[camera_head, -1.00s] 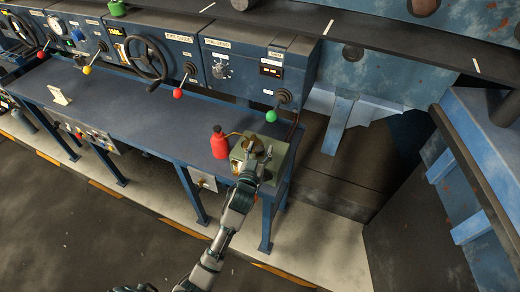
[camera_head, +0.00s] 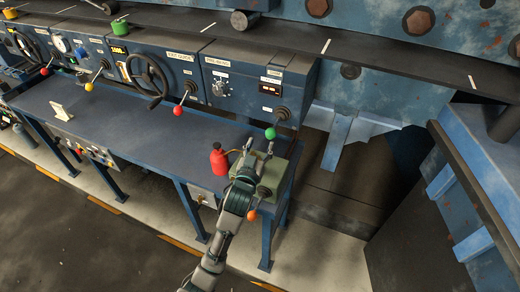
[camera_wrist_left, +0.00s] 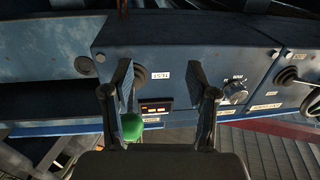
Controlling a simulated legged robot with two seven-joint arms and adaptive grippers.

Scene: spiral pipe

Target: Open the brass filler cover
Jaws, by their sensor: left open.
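The green box (camera_head: 272,178) stands at the right end of the blue bench, partly behind my left gripper. The brass filler cover is not visible now; my gripper and wrist hide the top of the box where brass showed earlier. My left gripper (camera_head: 259,146) is above the box, fingers pointing toward the control panel. In the left wrist view my left gripper (camera_wrist_left: 162,100) is open and empty, its two fingers apart with the panel beyond them. My right gripper is not in view.
A red bottle (camera_head: 218,162) stands just left of the box. A green-knobbed lever (camera_head: 270,133) is close beyond my gripper. An orange knob (camera_head: 252,215) shows below the box beside my arm. The bench top (camera_head: 120,115) is mostly clear to the left.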

